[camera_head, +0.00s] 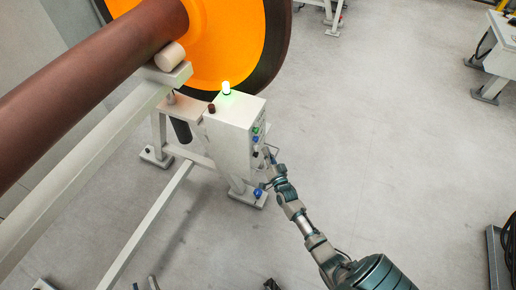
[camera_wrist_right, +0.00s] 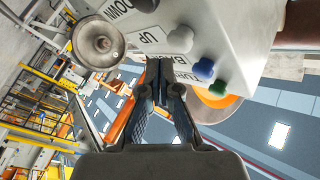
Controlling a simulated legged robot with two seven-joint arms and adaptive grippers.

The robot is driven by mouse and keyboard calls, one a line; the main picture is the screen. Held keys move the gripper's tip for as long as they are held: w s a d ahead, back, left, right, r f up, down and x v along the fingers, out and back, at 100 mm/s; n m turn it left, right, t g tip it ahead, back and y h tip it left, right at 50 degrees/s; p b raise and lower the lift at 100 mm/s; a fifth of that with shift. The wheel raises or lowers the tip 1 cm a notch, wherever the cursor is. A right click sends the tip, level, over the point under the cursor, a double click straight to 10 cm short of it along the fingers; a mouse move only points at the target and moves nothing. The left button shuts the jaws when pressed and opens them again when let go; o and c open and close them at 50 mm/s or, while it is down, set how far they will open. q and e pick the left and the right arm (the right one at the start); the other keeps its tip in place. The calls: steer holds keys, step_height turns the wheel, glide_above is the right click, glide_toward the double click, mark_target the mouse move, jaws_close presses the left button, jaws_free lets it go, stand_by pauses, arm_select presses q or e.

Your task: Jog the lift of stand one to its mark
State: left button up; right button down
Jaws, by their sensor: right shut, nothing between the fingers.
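The white control box (camera_head: 232,135) stands on the wheelset stand, with a lit white-green lamp (camera_head: 226,88) and a dark red knob (camera_head: 211,108) on top. The right wrist view shows its button face (camera_wrist_right: 240,35) with the labels DOWN, UP, BACK and TURN, and black, white, blue (camera_wrist_right: 203,69) and green buttons. My right gripper (camera_head: 268,158) is at the box's right side. In the wrist view its shut, empty fingers (camera_wrist_right: 165,75) point at the lower edge of that face, near UP; contact cannot be told.
The orange wheel (camera_head: 225,40) and brown axle (camera_head: 100,85) rest above the stand's pale beam (camera_head: 75,170). A round metal disc (camera_wrist_right: 98,43) shows left of my fingers in the wrist view. Another white bench (camera_head: 500,50) stands far right. The floor between is clear.

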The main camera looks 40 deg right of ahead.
steer(key=s, duration=0.1)
steer(key=s+d, duration=0.1)
steer(key=s+d+p, duration=0.1)
steer(key=s, duration=0.1)
steer(key=shift+s+d, duration=0.1)
stand_by(1.7)
